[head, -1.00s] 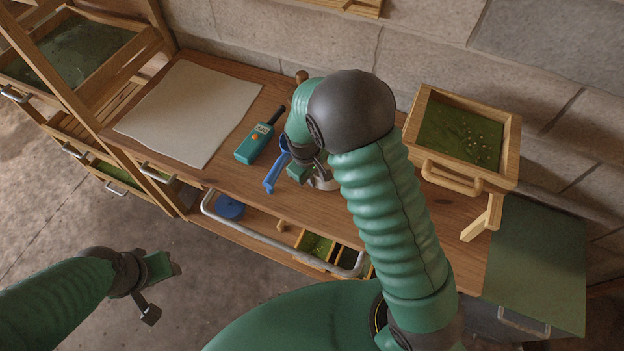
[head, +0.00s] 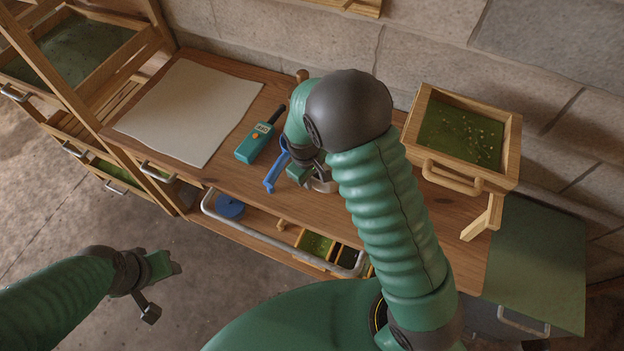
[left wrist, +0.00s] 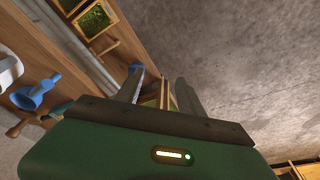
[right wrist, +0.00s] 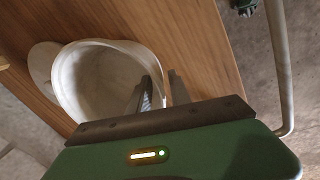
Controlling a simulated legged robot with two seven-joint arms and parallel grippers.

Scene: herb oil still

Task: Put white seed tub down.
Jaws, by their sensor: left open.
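The white seed tub (right wrist: 88,70) shows in the right wrist view, its open mouth facing the camera. In the head view only part of the tub (head: 323,181) shows, behind my right gripper (head: 299,174) and arm, at the bench's front. My right gripper (right wrist: 160,88) has one finger inside the tub and one outside, with the rim between them. I cannot tell whether the tub's base touches the bench. My left gripper (head: 172,264) is open and empty, off the bench's front; its spread fingers (left wrist: 158,88) show in the left wrist view.
A blue scoop-like tool (head: 277,168) and a teal meter (head: 257,142) lie left of the tub. A pale sheet (head: 190,110) covers the bench's left. A wooden box (head: 462,140) stands at right. A grey rail (head: 270,238) and a lower shelf with a blue disc (head: 229,206) run along the front.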

